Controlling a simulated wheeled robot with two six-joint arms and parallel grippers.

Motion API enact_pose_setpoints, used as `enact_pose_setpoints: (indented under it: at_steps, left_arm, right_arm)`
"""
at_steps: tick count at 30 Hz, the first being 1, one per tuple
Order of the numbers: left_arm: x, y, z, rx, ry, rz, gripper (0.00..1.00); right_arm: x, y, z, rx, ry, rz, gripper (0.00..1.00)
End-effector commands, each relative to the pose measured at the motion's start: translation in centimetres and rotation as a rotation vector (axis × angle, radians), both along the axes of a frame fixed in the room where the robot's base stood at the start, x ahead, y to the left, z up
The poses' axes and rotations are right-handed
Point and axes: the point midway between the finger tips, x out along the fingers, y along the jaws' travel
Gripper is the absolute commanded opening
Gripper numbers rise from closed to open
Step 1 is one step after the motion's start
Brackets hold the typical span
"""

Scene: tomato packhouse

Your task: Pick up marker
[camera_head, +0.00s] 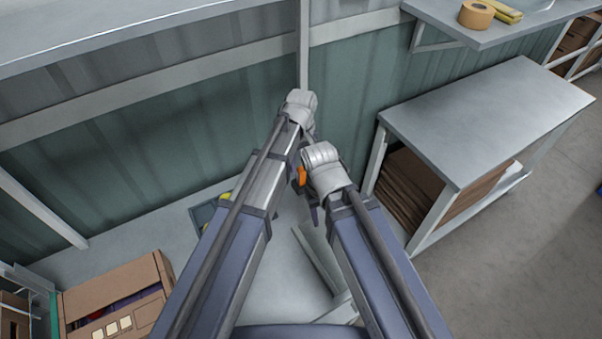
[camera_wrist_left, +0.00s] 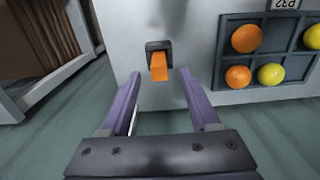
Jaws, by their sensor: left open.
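An orange marker (camera_wrist_left: 158,68) stands out of a small dark holder (camera_wrist_left: 160,46) on a pale grey surface in the left wrist view. A small orange piece, which looks like the marker (camera_head: 301,176), shows between my arms in the head view. My left gripper (camera_wrist_left: 159,84) is open and empty. Its two purple fingers point towards the marker, one on each side of it in the picture; I cannot tell how far off it is.
A dark compartment tray (camera_wrist_left: 285,18) holds orange and yellow tomatoes, right of the marker in the wrist view. A cardboard box (camera_head: 115,290) stands at lower left in the head view. A grey table (camera_head: 480,115) with flat cardboard beneath stands at right. A corrugated wall lies behind.

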Motion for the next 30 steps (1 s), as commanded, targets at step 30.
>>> enact_pose_setpoints:
  at_steps: [30]
  left_arm:
    - [0.5,0.1,-5.7,-0.001,-0.001,0.007,0.62]
  right_arm:
    - [0.0,0.0,-5.7,0.000,0.000,0.000,0.50]
